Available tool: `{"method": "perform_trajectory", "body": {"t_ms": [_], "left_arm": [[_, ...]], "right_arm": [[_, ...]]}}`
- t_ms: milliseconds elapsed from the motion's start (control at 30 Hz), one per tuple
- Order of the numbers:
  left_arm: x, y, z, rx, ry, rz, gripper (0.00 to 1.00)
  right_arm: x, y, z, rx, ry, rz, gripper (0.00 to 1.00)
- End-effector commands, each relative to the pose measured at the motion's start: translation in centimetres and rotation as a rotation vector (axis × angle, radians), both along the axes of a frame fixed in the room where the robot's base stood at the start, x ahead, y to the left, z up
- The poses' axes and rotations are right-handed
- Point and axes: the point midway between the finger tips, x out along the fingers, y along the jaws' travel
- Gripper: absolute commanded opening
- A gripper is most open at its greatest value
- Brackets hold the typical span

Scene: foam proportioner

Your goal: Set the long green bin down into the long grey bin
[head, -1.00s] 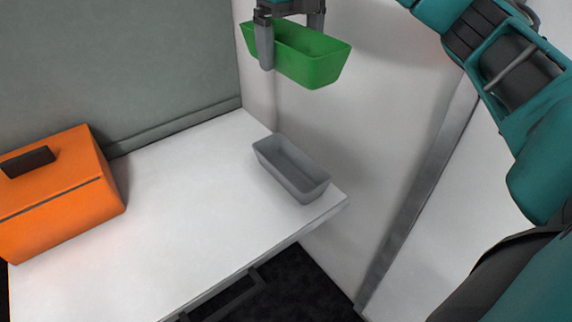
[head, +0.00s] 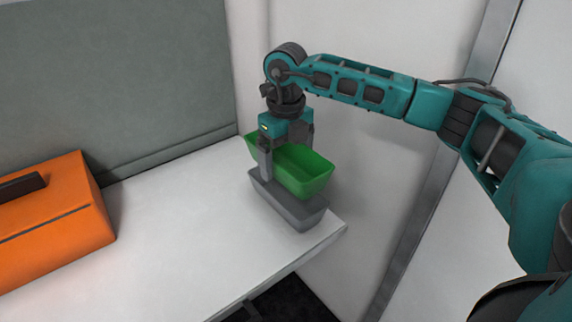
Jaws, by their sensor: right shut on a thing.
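The long green bin (head: 309,176) hangs upright from my right gripper (head: 283,168), which is shut on it near its middle. One grey finger shows on the near side of the green bin; the other is mostly hidden. The long grey bin (head: 290,215) stands on the white table near its right edge. The green bin is just over the grey bin, roughly lined up with it, and covers its opening. I cannot tell whether the two bins touch. My left gripper is not in view.
An orange box (head: 50,225) with a dark handle stands on the left of the white table (head: 185,235). The table between it and the bins is clear. A grey panel (head: 110,80) rises behind, and a pale wall stands close on the right of the bins.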

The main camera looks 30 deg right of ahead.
Motion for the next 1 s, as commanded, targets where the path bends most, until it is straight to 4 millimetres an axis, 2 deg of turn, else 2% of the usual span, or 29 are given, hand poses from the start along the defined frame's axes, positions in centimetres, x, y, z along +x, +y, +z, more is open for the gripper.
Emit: {"method": "perform_trajectory", "body": {"t_ms": [100, 867, 900, 1000], "left_arm": [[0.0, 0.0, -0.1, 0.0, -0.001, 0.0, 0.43], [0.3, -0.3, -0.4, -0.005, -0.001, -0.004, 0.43], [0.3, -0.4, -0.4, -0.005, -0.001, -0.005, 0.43], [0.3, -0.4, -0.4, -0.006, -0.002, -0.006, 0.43]], "right_arm": [[0.0, 0.0, -1.7, 0.001, 0.002, 0.0, 0.61], [0.0, 0.1, -3.0, 0.001, -0.001, 0.001, 0.61], [0.0, 0.0, -3.0, 0.001, 0.0, 0.001, 0.97], [0.0, 0.0, -3.0, 0.001, 0.0, 0.001, 1.0]]}}
